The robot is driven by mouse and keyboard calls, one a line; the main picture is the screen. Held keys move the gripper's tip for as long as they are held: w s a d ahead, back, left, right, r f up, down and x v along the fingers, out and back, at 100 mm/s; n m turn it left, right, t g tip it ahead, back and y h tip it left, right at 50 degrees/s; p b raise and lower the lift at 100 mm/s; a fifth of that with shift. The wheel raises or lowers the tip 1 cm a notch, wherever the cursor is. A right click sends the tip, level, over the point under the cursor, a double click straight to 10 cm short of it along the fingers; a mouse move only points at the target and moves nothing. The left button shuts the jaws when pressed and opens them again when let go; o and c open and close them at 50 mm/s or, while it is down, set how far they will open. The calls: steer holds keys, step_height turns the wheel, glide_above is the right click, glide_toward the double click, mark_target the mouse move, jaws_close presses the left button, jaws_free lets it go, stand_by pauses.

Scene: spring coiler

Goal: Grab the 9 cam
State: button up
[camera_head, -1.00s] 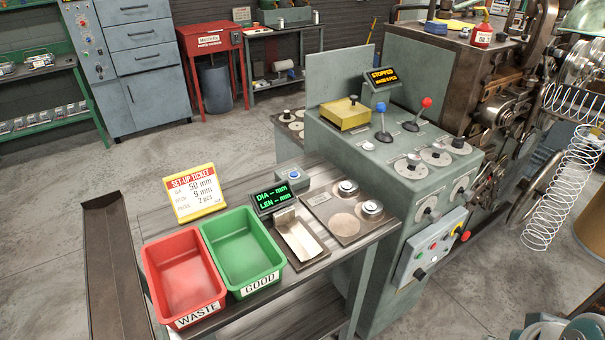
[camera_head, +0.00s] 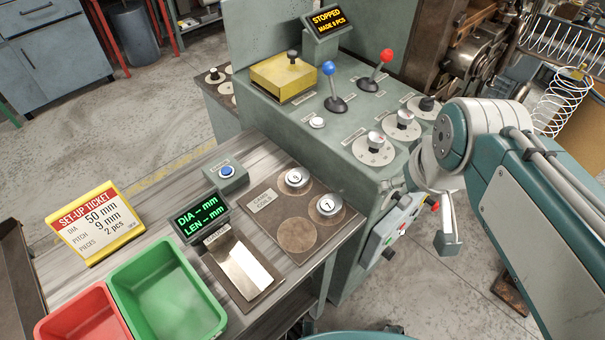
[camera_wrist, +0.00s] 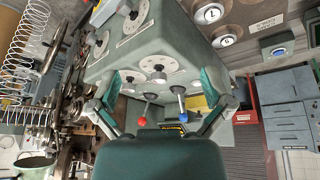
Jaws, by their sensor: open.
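The 9 cam (camera_head: 297,178) is a round silvery piece with a white top marked 9. It sits on the brown cam plate (camera_head: 262,222) on the bench, behind the 7 cam (camera_head: 327,205). It also shows in the wrist view (camera_wrist: 224,40) at the top, right of centre. My gripper (camera_wrist: 164,90) is open and empty, with its fingers spread over the view of the machine's dials and levers. It is apart from the cams. In the head view my arm reaches in from the right, with the gripper end right of the cams, beside the control cabinet.
The control cabinet (camera_head: 345,132) rises beside the cams, with a blue lever (camera_head: 332,88), a red lever (camera_head: 378,70) and dials. Green (camera_head: 168,290) and red bins are at lower left.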

steer(key=w+a+f+n+g, duration=0.1)
steer(key=w+a+n+g, duration=0.1)
steer(key=w+a+n, duration=0.5)
steer(key=n+g, duration=0.3)
glide_above(298, 176)
step_height(298, 176, down, 7)
step_height(298, 176, down, 10)
steer(key=shift+w+f, duration=0.1)
steer(key=shift+f, duration=0.15)
steer(key=c, duration=1)
steer(key=shift+c, duration=0.2)
